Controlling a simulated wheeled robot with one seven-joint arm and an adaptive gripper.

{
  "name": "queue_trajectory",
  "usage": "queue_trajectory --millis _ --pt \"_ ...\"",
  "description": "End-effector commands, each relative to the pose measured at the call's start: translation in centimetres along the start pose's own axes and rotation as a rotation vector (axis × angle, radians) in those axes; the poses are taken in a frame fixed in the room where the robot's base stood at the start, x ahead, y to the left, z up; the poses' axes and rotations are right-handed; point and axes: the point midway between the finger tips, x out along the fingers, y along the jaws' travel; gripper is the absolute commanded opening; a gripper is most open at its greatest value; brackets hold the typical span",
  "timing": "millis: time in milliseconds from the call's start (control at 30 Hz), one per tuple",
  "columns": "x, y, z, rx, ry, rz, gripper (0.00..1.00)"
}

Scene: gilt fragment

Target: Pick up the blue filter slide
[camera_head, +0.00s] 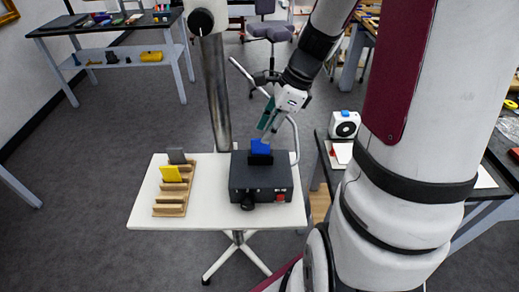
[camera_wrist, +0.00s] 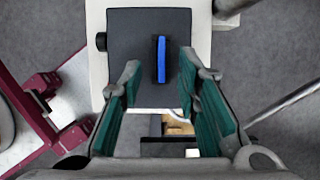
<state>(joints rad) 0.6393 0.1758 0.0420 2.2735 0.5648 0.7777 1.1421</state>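The blue filter slide (camera_head: 260,146) stands upright in a slot on top of a black box-shaped device (camera_head: 246,180) on the small white table. In the wrist view the slide (camera_wrist: 162,60) is seen from above as a narrow blue strip beside a dark slot part. My gripper (camera_head: 266,125) is above the slide in the head view. In the wrist view my gripper (camera_wrist: 160,74) has its two green-padded fingers spread wide, with the slide lying between and slightly beyond the tips. Nothing is held.
A wooden rack (camera_head: 171,198) with a yellow slide (camera_head: 171,174) and a grey slide (camera_head: 177,156) stands left of the device on the white table (camera_head: 220,216). A grey post (camera_head: 217,95) rises behind the table. A side table with a white device (camera_head: 344,124) is at right.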

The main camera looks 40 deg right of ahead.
Motion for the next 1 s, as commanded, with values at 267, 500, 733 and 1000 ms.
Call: queue_trajectory --millis 267,500,733,1000 --pt "3.0 -0.1 -0.1 0.001 -0.001 0.006 0.30" --pt "5.2 -0.3 0.0 0.000 -0.001 0.001 0.30" --pt "5.3 -0.3 0.0 0.000 -0.001 0.000 0.28" --pt "5.3 -0.3 0.0 -0.001 0.000 0.000 0.00"
